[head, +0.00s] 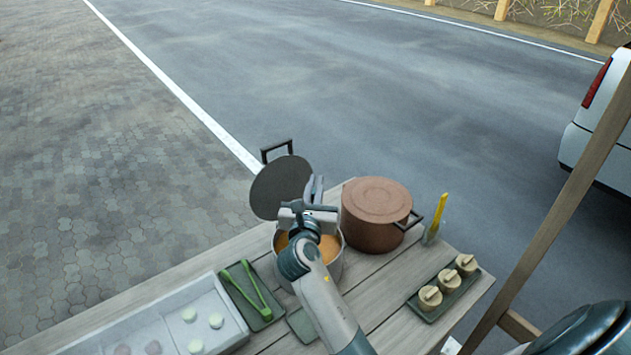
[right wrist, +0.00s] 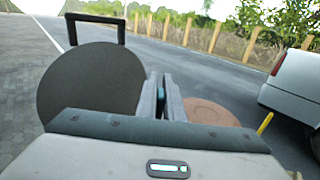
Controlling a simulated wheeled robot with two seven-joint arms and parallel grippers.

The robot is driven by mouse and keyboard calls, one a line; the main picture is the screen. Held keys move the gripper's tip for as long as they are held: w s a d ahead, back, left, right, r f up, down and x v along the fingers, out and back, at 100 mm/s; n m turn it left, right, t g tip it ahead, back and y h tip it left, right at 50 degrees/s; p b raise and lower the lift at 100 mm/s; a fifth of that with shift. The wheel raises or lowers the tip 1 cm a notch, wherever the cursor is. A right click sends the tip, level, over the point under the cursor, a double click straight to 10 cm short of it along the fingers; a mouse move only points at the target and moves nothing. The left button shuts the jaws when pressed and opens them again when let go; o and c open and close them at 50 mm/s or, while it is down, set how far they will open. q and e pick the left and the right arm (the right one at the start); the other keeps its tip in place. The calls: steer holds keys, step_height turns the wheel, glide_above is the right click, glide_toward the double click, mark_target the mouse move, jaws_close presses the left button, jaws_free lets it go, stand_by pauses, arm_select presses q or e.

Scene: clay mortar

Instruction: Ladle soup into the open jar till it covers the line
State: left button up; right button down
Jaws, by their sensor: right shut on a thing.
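An open pot (head: 338,272) with orange soup (head: 329,247) stands on the wooden table. My right gripper (head: 314,190) is above it, with my arm covering much of the pot. In the right wrist view the fingers (right wrist: 166,98) are shut on a thin dark teal piece, which looks like the ladle's handle (right wrist: 161,98); no ladle bowl shows. Three small beige lidded pots (head: 447,281) sit on a dark tray (head: 426,314) at the right. I cannot make out an open jar or its line. My left gripper is not in view.
A dark round lid (head: 277,190) stands tilted behind the soup pot. A closed brown pot (head: 376,205) stands close on the right, near a yellow-handled utensil (head: 438,215). Green tongs (head: 248,288) and a pale compartment tray (head: 176,322) lie left. A wooden post (head: 553,220) rises at right.

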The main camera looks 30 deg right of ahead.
steer(key=shift+f+b, duration=1.15)
steer(key=shift+f, duration=1.65)
steer(key=shift+r, duration=0.1)
step_height(320, 180, up, 11)
steer(key=p, duration=1.2)
steer(key=shift+f, duration=0.2)
